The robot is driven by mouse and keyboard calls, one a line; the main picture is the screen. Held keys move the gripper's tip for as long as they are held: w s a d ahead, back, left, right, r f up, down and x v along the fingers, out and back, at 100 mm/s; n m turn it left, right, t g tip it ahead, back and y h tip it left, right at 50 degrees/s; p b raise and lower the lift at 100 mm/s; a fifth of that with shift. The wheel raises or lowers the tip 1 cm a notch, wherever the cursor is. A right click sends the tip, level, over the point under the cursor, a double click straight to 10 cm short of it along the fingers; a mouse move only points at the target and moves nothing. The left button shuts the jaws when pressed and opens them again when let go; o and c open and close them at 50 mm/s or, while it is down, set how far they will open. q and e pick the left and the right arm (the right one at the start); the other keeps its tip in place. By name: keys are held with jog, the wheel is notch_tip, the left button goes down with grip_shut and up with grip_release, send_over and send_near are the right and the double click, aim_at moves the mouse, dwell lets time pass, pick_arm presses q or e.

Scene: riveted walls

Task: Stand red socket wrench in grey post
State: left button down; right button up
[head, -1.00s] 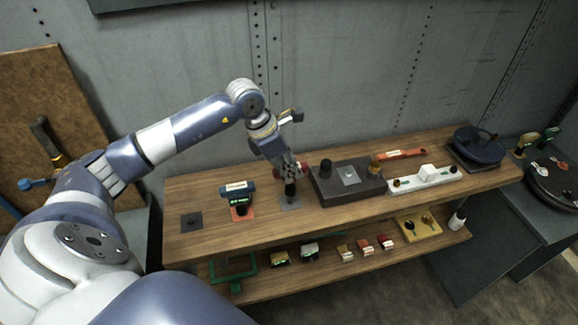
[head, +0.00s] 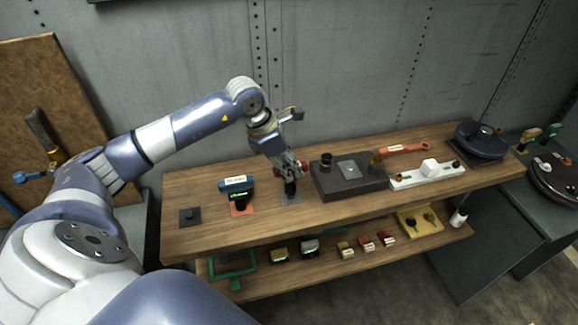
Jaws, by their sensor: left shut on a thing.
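My left gripper (head: 288,174) is over the grey plate (head: 291,200) on the wooden bench, near its middle. It is shut on the red socket wrench (head: 303,167), of which only a little red shows beside the fingers. A dark upright cylinder (head: 290,187) shows between the fingertips and the grey plate. I cannot tell whether this is the wrench's socket, the grey post or both, nor whether the wrench is seated. My right gripper is not in view.
A blue-handled tool (head: 236,184) stands on an orange plate to the left, with a dark plate (head: 190,217) beyond it. A dark block (head: 348,182) is close on the right. An orange-red tool (head: 403,148) lies behind a white tray (head: 427,175). A lower shelf holds small boxes.

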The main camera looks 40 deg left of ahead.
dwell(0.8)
pick_arm(q)
jog(key=shift+f+b, duration=0.1)
jog(key=shift+b, duration=0.3)
jog(key=shift+f+b, duration=0.9)
jog(key=shift+f, duration=0.1)
jog(key=c, duration=1.3)
grip_release()
jog(key=shift+c, duration=0.2)
jog(key=v, duration=1.2)
